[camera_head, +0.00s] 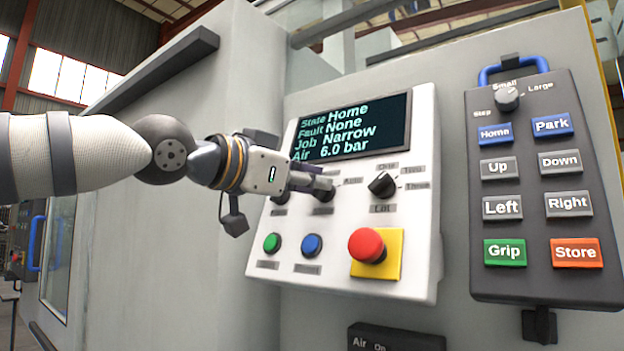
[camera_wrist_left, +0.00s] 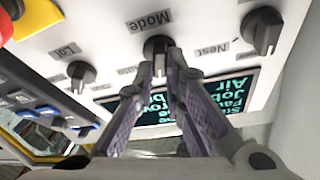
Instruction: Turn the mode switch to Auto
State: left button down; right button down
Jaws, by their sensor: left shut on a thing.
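The mode switch (camera_wrist_left: 157,46) is a dark rotary knob with the label "Mode" beside it in the left wrist view. My left gripper (camera_wrist_left: 160,62) has its two fingers closed on this knob from either side. In the head view my left gripper (camera_head: 326,188) reaches the white control panel (camera_head: 428,210) from the left and mostly hides the knob. An "Auto" label (camera_head: 352,181) shows just right of the fingertips. The fingers hide much of the knob's pointer, so I cannot tell its setting. My right gripper is in neither view.
A "Lot" knob (camera_head: 382,185) is right of the gripper. A red button (camera_head: 366,245) on a yellow plate, a blue button (camera_head: 312,245) and a green button (camera_head: 272,242) lie below. The screen (camera_head: 352,128) reads Home, None, Narrow, 6.0 bar. A grey pendant (camera_head: 535,230) hangs right.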

pick_arm(q)
jog(key=m, duration=0.1)
jog(key=m+g, duration=0.1)
jog(key=m, duration=0.1)
jog(key=shift+w+f+h, duration=0.2)
jog(key=shift+h, duration=0.2)
jog(key=shift+m+g+b, duration=0.4)
jog(key=shift+m+g, duration=0.1)
jog(key=shift+m, duration=0.7)
jog(key=shift+s+r+m+g, duration=0.1)
jog(key=shift+m+g, duration=0.25)
jog(key=shift+m, duration=0.75)
jog(key=shift+s+m+g, duration=0.1)
jog(key=shift+m+g, duration=0.25)
jog(key=shift+m, duration=0.75)
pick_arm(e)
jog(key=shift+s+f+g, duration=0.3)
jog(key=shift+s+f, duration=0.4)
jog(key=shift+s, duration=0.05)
pick_arm(q)
jog(key=c, duration=1.7)
grip_release()
jog(key=shift+o, duration=0.2)
jog(key=v, duration=1.2)
